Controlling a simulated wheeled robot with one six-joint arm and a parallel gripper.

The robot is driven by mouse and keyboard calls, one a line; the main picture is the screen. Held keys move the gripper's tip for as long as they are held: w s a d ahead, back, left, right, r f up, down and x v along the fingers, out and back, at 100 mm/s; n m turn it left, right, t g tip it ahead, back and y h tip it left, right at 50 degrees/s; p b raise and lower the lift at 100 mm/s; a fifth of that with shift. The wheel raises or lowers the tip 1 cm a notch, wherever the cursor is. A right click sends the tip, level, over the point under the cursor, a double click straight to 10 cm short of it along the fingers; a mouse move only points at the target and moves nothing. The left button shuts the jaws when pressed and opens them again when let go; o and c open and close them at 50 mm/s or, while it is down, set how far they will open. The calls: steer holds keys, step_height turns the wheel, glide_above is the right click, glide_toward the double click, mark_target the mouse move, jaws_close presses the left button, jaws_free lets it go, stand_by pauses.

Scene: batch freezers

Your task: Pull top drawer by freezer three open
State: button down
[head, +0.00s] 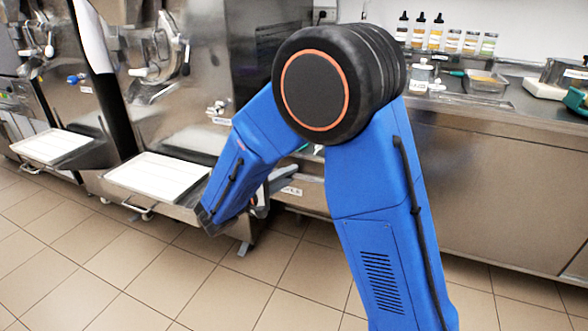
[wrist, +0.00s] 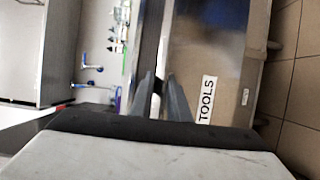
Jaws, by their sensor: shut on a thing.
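The drawer front (wrist: 225,70) carries a white TOOLS label (wrist: 207,99), and the wrist view shows it turned sideways. In the head view the label (head: 292,190) shows partly, beside my gripper (head: 263,198). My gripper (wrist: 160,95) is shut on the dark drawer handle (wrist: 158,80) along the front's upper edge. Behind that edge a pale space (wrist: 105,40) holds blue and green items. It looks like the inside of the drawer, standing open, though how far is hard to tell. My arm hides most of the drawer in the head view.
A freezer (head: 185,70) with a white tray (head: 160,176) at its foot stands left of my arm. The steel counter (head: 500,185) runs right, with bottles (head: 420,32) and a steel pan (head: 487,82) on top. Tiled floor (head: 130,265) is clear in front.

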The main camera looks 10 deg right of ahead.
steer(key=shift+s+a, duration=0.6)
steer(key=shift+s, duration=0.15)
steer(key=c, duration=1.7)
jaws_free()
steer(key=shift+a, duration=0.1)
steer(key=v, duration=1.7)
steer(key=shift+a, duration=0.1)
